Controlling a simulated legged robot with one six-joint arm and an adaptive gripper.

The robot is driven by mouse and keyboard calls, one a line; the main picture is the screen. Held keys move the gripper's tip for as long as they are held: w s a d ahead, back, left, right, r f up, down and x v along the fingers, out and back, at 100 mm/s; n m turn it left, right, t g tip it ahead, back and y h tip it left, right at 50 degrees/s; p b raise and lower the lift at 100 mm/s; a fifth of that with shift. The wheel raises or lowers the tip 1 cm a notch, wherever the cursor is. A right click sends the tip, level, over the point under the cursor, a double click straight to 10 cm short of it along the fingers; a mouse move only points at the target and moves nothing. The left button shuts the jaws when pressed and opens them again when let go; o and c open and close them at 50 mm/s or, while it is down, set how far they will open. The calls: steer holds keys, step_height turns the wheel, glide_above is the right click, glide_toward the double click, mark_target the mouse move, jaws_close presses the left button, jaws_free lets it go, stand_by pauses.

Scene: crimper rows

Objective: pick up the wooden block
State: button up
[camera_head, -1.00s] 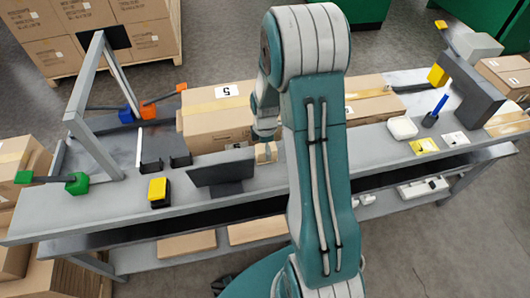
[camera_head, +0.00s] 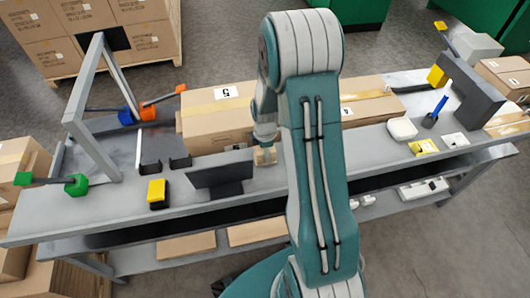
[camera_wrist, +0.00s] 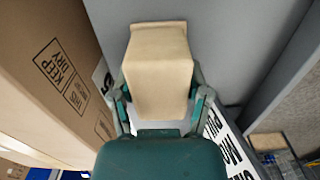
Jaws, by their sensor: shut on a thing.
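The wooden block (camera_wrist: 158,75) is pale tan and fills the space between the fingers in the wrist view. My gripper (camera_wrist: 160,98) is shut on it, with one finger against each side. In the head view the block (camera_head: 265,155) shows as a small tan piece below my gripper (camera_head: 264,146), just in front of a cardboard box. My arm hides what lies to its right. I cannot tell whether the block touches the bench top.
A cardboard box (camera_head: 215,118) stands close behind the block, and its side (camera_wrist: 45,75) is near on the left in the wrist view. A dark monitor (camera_head: 220,172) stands just left. A yellow and black device (camera_head: 158,193) is further left on the grey bench (camera_head: 110,205).

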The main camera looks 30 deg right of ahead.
step_height(320, 180, up, 3)
steer(key=shift+f, duration=0.1)
steer(key=s+d+r, duration=0.3)
steer(key=s+r, duration=0.7)
steer(key=s, duration=0.3)
steer(key=shift+s+d, duration=0.2)
steer(key=shift+s, duration=0.15)
